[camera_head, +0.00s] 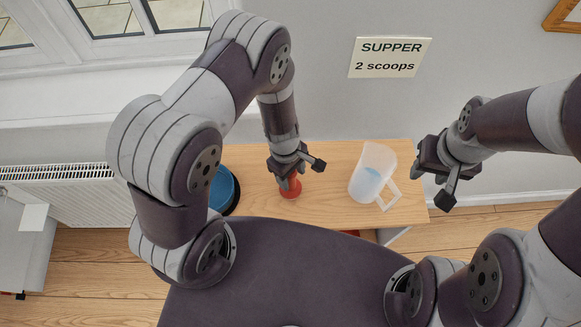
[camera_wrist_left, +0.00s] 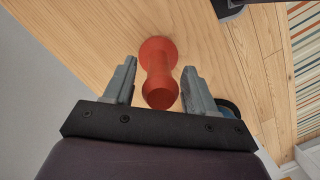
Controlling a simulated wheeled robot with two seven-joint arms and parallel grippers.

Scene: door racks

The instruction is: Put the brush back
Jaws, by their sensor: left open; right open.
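No thing in view is clearly a brush. A red knobbed object (camera_head: 291,190), wide at both ends and narrower between, stands on the wooden table (camera_head: 327,208). My left gripper (camera_head: 302,174) is open right over it. In the left wrist view, the red object (camera_wrist_left: 158,72) shows between the two spread fingers of the left gripper (camera_wrist_left: 158,66), with a gap on each side. My right gripper (camera_head: 432,185) is open and empty, to the right of the table and beside the jug.
A translucent jug (camera_head: 377,165) with something blue inside stands at the table's right. A round blue thing (camera_head: 222,189) is at the left, partly hidden by my left arm. A wall sign (camera_head: 390,57) reads "SUPPER 2 scoops". A radiator (camera_head: 85,195) is at the left.

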